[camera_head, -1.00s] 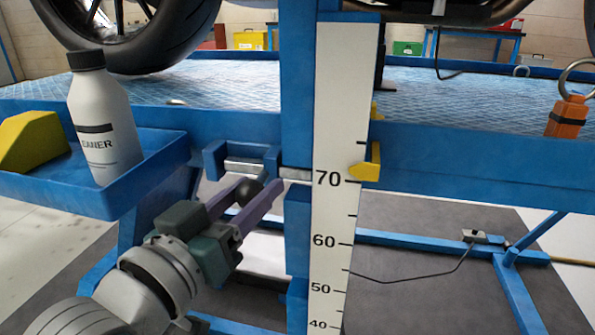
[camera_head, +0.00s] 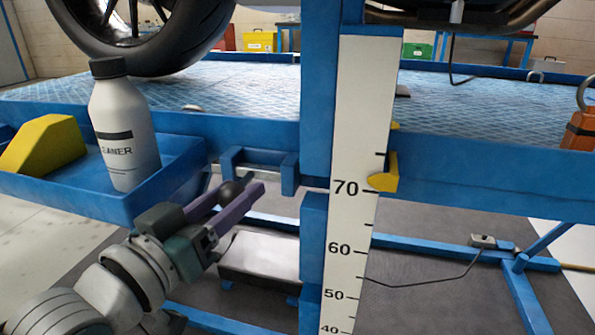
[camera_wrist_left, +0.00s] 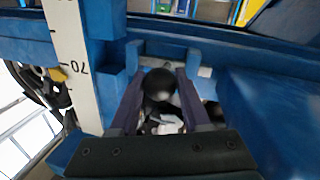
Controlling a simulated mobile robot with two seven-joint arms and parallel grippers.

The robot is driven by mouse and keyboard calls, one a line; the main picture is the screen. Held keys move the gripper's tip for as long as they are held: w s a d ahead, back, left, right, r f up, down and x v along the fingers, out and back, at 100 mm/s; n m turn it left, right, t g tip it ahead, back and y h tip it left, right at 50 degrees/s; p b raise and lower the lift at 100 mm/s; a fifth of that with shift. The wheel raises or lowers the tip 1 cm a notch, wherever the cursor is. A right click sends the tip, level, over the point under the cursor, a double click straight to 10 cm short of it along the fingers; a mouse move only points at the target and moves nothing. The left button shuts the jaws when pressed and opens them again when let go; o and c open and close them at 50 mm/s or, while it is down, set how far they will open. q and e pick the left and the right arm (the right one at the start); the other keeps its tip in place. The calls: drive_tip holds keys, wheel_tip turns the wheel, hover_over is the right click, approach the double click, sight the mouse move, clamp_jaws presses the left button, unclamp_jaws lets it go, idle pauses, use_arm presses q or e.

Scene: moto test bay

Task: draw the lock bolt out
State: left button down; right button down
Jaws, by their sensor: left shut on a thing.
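The lock bolt is a silver rod (camera_head: 226,172) with a black ball knob (camera_head: 231,194). It sits at the blue bracket (camera_head: 258,156) on the lift's side rail, and its end shows out of the bracket's left side. No silver shows in the gap between bracket and blue post (camera_head: 316,90). My left gripper (camera_head: 237,194) is shut on the knob, its two purple fingers on either side. In the left wrist view the knob (camera_wrist_left: 159,84) is between the fingers, with the rod (camera_wrist_left: 150,62) behind it. My right gripper is not in view.
A blue tray (camera_head: 75,205) with a white cleaner bottle (camera_head: 126,130) and a yellow block (camera_head: 42,145) is left of the bracket, close above my arm. The white height scale (camera_head: 350,230) stands on the right, its yellow pointer (camera_head: 384,182) near 70.

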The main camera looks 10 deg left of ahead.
use_arm(q)
drive_tip(key=shift+a, duration=0.15)
drive_tip(key=c, duration=0.7)
unclamp_jaws()
drive_tip(key=o, duration=0.3)
drive_tip(key=shift+a, duration=0.15)
drive_tip(key=shift+s, duration=0.2)
drive_tip(key=p+v, duration=0.3)
drive_tip(key=v, duration=0.6)
drive_tip(key=shift+s, duration=0.3)
